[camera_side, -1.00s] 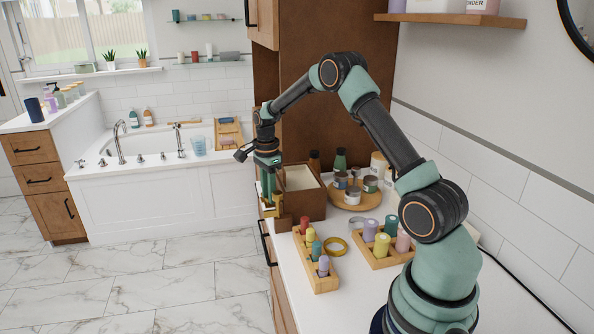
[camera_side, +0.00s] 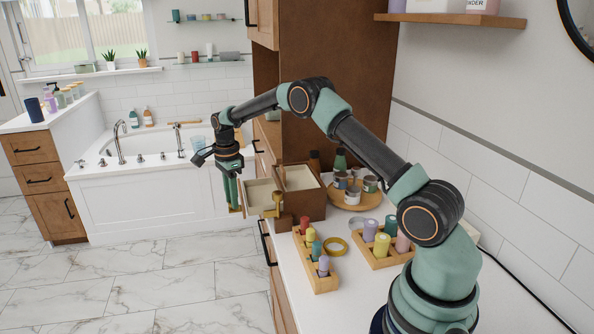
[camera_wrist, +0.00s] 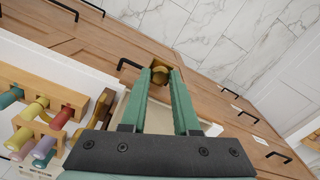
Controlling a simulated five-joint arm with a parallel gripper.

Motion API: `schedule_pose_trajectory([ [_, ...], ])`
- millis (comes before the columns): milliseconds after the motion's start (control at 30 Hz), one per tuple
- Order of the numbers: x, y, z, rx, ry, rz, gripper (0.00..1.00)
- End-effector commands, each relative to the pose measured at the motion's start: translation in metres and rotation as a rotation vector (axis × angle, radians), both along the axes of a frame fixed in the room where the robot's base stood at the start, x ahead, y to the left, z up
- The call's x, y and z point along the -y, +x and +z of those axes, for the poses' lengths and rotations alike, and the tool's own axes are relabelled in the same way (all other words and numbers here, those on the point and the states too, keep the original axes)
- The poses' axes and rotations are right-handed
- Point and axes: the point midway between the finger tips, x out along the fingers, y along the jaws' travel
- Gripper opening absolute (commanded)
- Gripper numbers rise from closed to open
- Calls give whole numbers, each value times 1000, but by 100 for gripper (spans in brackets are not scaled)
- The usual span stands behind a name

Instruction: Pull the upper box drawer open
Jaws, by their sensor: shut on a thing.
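The brown box (camera_side: 308,205) stands on the white counter, with an open cream compartment in its top. Its upper drawer (camera_side: 258,194) is pulled out to the left, and its pale inside shows. My gripper (camera_side: 236,205) is at the drawer's outer end, fingers pointing down. In the wrist view my gripper (camera_wrist: 160,78) is shut on a brass knob (camera_wrist: 160,75) between the green fingertips. The knob is hidden by the fingers in the side view. A brass upright piece (camera_side: 278,204) stands at the box's front, beside the drawer.
A round tray (camera_side: 354,202) of jars is behind. The drawer overhangs the counter edge above open floor.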

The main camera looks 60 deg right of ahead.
Motion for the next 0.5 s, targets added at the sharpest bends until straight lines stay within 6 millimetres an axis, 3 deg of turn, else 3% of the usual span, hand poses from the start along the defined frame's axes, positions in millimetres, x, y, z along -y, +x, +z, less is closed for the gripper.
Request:
schedule_pose_trajectory([
  [167, -1, 0, 2, 1, 0, 1, 0],
  [200, -1, 0, 2, 1, 0, 1, 37],
  [267, -1, 0, 2, 1, 0, 1, 58],
  [500, 0, 0, 1, 0, 0, 1, 58],
])
